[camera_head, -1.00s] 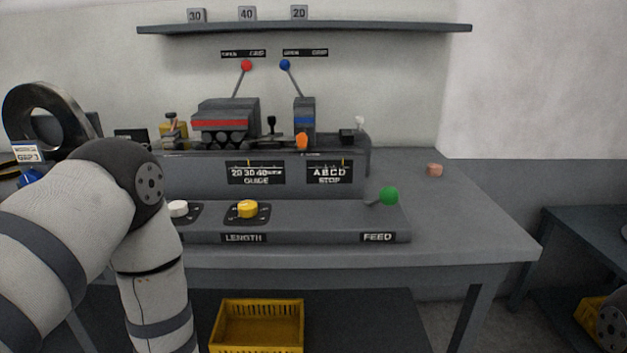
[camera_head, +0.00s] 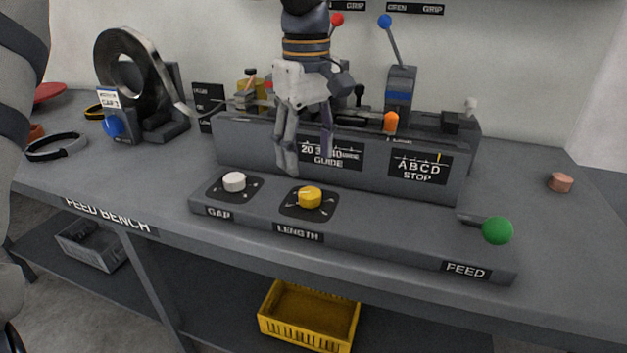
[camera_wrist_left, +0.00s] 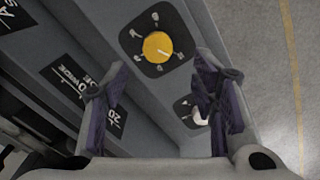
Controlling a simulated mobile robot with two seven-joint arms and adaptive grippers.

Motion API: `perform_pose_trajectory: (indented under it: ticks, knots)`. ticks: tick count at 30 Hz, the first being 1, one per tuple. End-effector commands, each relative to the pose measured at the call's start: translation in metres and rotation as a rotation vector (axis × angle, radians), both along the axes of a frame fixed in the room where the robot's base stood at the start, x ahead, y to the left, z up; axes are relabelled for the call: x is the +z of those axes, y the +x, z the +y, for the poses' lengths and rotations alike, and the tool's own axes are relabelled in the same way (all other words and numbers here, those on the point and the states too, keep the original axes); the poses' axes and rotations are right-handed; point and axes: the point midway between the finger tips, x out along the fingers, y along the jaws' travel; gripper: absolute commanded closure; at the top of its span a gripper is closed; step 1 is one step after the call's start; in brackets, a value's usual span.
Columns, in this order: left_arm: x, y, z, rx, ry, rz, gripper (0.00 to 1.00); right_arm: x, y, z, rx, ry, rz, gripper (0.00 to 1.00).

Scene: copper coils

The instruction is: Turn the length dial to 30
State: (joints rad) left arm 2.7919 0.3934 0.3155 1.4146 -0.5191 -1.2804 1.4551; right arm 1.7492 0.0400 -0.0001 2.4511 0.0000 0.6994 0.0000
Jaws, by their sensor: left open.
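The length dial (camera_head: 310,197) is a yellow knob on a dark square plate, above the LENGTH label (camera_head: 298,232) on the sloped front panel. In the left wrist view the yellow knob (camera_wrist_left: 157,46) shows from above, beyond the fingertips; the plate's markings are too small to read. My left gripper (camera_head: 307,160) hangs fingers down above and behind the dial, in front of the guide scale. Its two fingers are apart and empty, also in the left wrist view (camera_wrist_left: 165,90). It does not touch the dial. My right gripper is out of view.
A white gap knob (camera_head: 234,182) sits left of the dial. A green-balled feed lever (camera_head: 497,230) is at the right end. The machine block with guide scale and stop scale (camera_head: 420,166) stands behind. A metal coil (camera_head: 132,76) stands at left.

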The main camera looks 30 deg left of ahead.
Motion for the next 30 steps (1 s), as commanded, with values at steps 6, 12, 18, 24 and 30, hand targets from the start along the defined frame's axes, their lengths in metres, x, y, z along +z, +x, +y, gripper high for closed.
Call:
perform_pose_trajectory:
  ticks: [6, 12, 18, 24, 30]
  knots:
    - [-0.053, 0.000, 0.000, -0.001, -0.002, 0.007, 0.47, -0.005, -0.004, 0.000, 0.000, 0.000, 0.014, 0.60]
    - [-0.069, 0.000, 0.000, -0.002, 0.001, 0.002, 0.47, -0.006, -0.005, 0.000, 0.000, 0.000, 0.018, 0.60]
    - [-0.069, 0.000, 0.000, -0.002, 0.001, 0.000, 0.47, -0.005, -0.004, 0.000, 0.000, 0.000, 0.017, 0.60]
    - [-0.069, 0.000, 0.000, -0.002, 0.001, 0.001, 0.86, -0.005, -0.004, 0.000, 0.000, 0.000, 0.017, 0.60]
    - [-0.069, -0.001, 0.000, -0.004, 0.001, 0.002, 0.95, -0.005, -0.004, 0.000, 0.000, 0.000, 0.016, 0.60]
